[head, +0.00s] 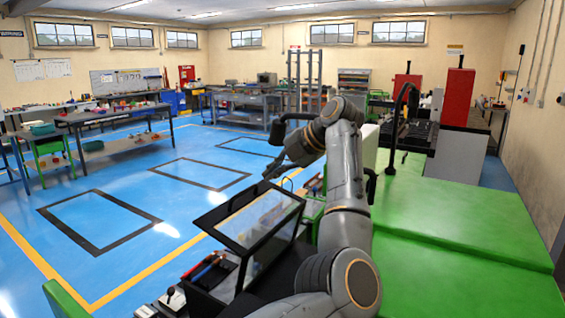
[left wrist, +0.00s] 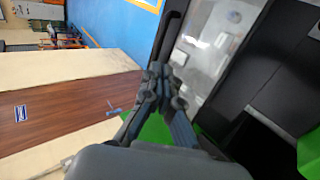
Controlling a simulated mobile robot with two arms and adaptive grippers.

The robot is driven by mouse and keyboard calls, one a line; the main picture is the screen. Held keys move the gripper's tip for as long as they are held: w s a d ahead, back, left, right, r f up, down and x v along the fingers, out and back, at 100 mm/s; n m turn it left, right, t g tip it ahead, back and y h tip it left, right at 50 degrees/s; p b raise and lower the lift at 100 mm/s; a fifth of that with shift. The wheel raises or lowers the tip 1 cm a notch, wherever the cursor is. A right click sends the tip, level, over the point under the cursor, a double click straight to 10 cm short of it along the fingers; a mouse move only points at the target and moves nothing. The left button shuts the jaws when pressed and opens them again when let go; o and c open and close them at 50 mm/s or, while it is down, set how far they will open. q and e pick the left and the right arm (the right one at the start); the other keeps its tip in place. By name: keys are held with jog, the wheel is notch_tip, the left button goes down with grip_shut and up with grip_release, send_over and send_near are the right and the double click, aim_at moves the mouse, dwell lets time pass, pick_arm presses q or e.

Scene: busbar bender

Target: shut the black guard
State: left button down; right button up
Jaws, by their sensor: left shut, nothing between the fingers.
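The black guard (head: 239,243) is a dark frame with clear panels, at the lower middle of the head view. Its upper panel is tilted and raised above the machine bed. In the left wrist view the guard's black edge and clear panel (left wrist: 214,45) fill the upper right. My left gripper (head: 272,170) is just above and beyond the guard's upper right corner in the head view. In the left wrist view its fingers (left wrist: 160,72) are shut and empty, in front of the clear panel's lower edge. I cannot tell whether they touch it. My right gripper is not in view.
Green machine covers (head: 460,225) fill the right side. Blue floor (head: 130,180) with marked rectangles is open on the left.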

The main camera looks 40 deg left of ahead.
aim_at(246, 191)
pick_arm(q)
jog(key=p+x, duration=0.2)
jog(key=x, duration=0.5)
jog(key=shift+a, duration=0.2)
jog(key=shift+s+a+f, duration=0.1)
jog(key=shift+a+f, duration=0.25)
jog(key=shift+f, duration=0.05)
